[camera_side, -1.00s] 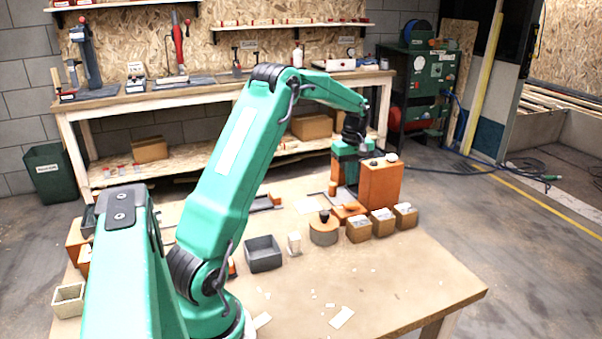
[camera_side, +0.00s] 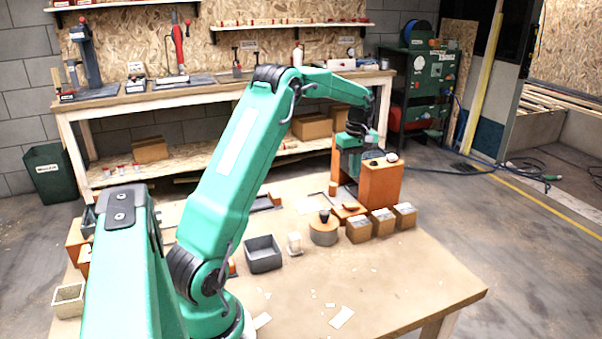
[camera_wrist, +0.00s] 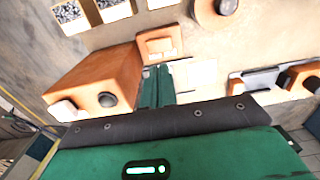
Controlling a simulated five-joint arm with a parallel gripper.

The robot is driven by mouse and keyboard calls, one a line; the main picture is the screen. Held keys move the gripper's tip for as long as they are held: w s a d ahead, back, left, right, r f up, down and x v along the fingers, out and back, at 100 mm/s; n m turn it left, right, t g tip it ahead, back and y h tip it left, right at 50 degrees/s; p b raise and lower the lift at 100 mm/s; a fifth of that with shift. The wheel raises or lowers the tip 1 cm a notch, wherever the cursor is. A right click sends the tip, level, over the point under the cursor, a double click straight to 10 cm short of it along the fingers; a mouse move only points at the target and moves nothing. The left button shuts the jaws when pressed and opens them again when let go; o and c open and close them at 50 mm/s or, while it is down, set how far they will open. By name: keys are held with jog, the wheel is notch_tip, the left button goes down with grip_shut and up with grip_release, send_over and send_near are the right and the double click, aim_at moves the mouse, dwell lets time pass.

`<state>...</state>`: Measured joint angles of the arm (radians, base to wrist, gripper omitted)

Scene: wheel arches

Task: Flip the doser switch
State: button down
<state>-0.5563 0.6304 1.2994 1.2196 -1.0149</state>
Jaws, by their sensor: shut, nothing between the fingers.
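A tall orange box (camera_side: 380,186), which looks like the doser, stands toward the back right of the table. It carries a dark round knob (camera_wrist: 107,100) and a white piece (camera_wrist: 65,110). I cannot tell which part is the switch. My gripper (camera_wrist: 158,70) is shut and empty, with its fingers pointing down beside the box. A low orange part with a pale label (camera_wrist: 158,43) sits past the fingertips.
Several small filled boxes (camera_side: 383,221) stand in front of the orange box. A round wooden block with a dark top (camera_side: 324,232) is left of them. A grey open bin (camera_side: 263,254) stands nearer my base. The table's front right is clear except for paper scraps.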

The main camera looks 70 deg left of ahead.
notch_tip(320, 180, up, 12)
jog(key=w, duration=0.2)
jog(key=shift+w, duration=0.25)
jog(key=shift+d, duration=0.1)
dwell(0.5)
jog(key=s+d+r+m+t, duration=0.1)
jog(key=s+d+r+m, duration=0.3)
jog(key=d, duration=0.5)
jog(key=s+d+r+m+t, duration=0.25)
jog(key=s+d+m, duration=0.3)
jog(key=d, duration=0.35)
jog(key=s+d+f+m+t, duration=0.1)
jog(key=s+d+f+m, duration=0.3)
jog(key=s, duration=0.4)
jog(key=s+d+f+m+t, duration=0.1)
jog(key=s+d+f+m, duration=0.3)
jog(key=s+d, duration=0.3)
jog(key=shift+s+f, duration=0.5)
jog(key=shift+s, duration=0.7)
